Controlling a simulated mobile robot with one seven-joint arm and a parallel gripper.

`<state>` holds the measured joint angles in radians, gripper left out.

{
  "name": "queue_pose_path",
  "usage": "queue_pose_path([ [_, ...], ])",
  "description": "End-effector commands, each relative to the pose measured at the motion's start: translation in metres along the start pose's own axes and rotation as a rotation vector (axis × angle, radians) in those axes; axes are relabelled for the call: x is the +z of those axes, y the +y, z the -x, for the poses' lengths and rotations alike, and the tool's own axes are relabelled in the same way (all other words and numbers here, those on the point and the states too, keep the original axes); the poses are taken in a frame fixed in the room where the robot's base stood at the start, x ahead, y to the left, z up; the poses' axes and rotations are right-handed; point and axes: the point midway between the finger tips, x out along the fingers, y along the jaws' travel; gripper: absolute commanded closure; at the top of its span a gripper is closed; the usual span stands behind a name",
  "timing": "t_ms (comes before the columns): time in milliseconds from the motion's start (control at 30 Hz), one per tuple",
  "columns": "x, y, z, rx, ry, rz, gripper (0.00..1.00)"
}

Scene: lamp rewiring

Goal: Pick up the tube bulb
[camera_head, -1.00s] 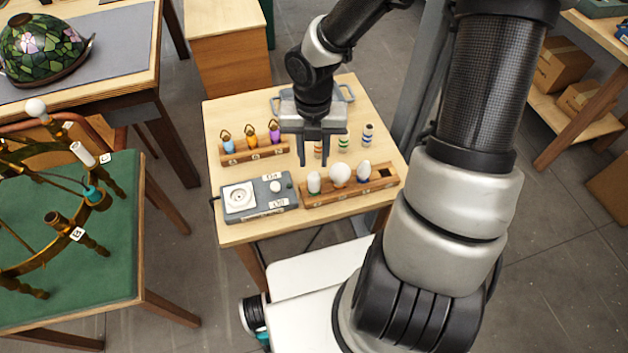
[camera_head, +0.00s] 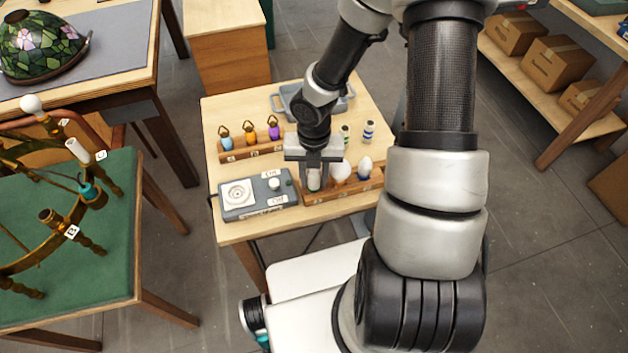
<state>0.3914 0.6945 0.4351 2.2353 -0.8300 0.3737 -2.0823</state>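A wooden rack (camera_head: 345,196) near the front of the small table holds several white bulbs. The leftmost bulb (camera_head: 314,180), which looks like the tube bulb, stands upright in the rack; its top is partly hidden by my gripper. The fingers look open; contact with the bulb cannot be made out.
A grey tester box (camera_head: 257,196) sits close left of the rack.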

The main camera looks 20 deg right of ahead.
Motion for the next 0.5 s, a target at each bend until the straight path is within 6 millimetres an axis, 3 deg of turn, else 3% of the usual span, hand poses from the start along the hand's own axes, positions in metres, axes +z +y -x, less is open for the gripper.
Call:
queue_pose_path([
  [67, 0.0001, -0.0001, 0.0005, 0.000, 0.000, 0.000, 0.71],
  [233, 0.0000, -0.0002, 0.0006, 0.000, 0.000, 0.000, 0.97],
  [500, 0.0002, -0.0004, 0.0037, 0.000, -0.001, -0.001, 0.98],
])
